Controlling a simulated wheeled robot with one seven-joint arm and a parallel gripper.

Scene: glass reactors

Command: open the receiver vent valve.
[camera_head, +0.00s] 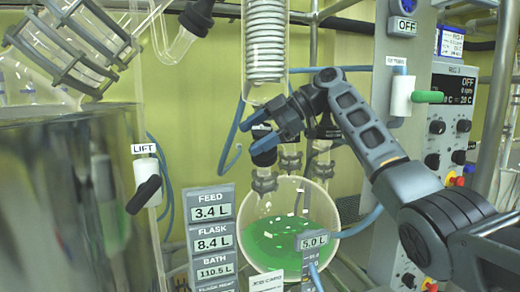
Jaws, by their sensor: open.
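My gripper (250,136) has blue fingers that are apart and point left. It is in front of the coil condenser's lower end and above the round glass receiver (313,216), which holds green liquid. Dark fittings and glass necks (291,160) sit at the receiver's top, partly hidden by my gripper and arm. I cannot tell for sure which fitting is the receiver vent valve. A white valve body (401,96) with a green handle (429,97) is on the right, under a small label too small to read. Nothing shows between my fingers.
A LIFT valve (148,186) with a black handle is at left beside a large shiny vessel (60,200). The glass condenser (265,45) hangs above my gripper. Display panels (211,213) stand in front. A control cabinet (450,120) is at right. Blue hoses cross behind.

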